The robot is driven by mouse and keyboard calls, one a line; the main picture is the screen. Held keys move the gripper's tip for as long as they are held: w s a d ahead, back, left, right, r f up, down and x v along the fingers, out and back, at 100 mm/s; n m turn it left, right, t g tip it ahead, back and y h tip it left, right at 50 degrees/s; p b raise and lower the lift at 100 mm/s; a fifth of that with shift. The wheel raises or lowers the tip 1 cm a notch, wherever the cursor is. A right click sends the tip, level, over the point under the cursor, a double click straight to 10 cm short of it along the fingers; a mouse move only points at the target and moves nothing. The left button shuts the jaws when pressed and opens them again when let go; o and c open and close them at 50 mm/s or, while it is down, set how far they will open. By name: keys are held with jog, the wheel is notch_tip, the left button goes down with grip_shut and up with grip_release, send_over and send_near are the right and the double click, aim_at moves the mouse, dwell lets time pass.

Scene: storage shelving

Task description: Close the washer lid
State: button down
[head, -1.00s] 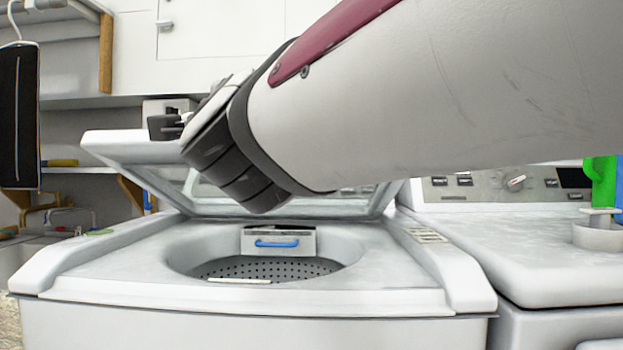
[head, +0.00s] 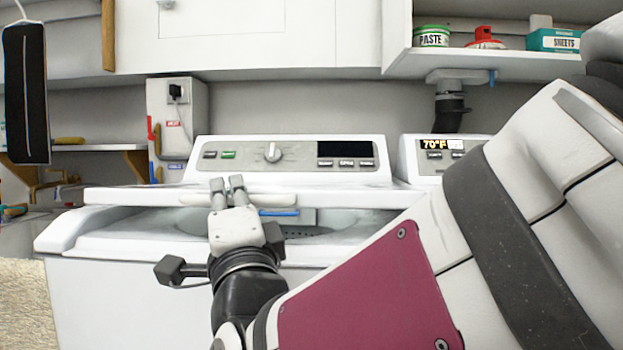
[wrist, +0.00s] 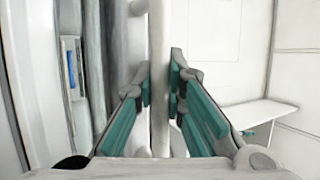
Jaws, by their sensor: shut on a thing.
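The white washer (head: 150,300) stands in front of me. Its lid (head: 130,195) is lowered to nearly level, with its front edge still above the tub opening (head: 345,222), which shows through the gap. My gripper (head: 228,188) is at the front edge of the lid, near its middle. In the wrist view the lid (wrist: 159,40) runs as an upright pale panel between the teal-padded fingers of my gripper (wrist: 160,80), which are shut on it. The far part of the lid is hard to make out.
The washer's control panel (head: 290,155) stands behind the lid. A second machine (head: 420,155) is at the right, mostly hidden by my arm. A shelf (head: 490,65) with a paste tub (head: 431,36) and a sheets box (head: 555,40) hangs above. A black hanging item (head: 26,95) is at the left.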

jog(key=shift+s+a+r+n+y, duration=0.1)
jog(key=shift+s+a+n+y, duration=0.2)
jog(key=shift+s+a+y, duration=0.3)
jog(key=c, duration=1.6)
grip_release()
jog(key=shift+a, duration=0.1)
jog(key=shift+c, duration=0.2)
jog(key=shift+w+d, duration=0.1)
jog(key=shift+d, duration=0.1)
jog(key=v, duration=0.7)
jog(key=shift+s, duration=0.3)
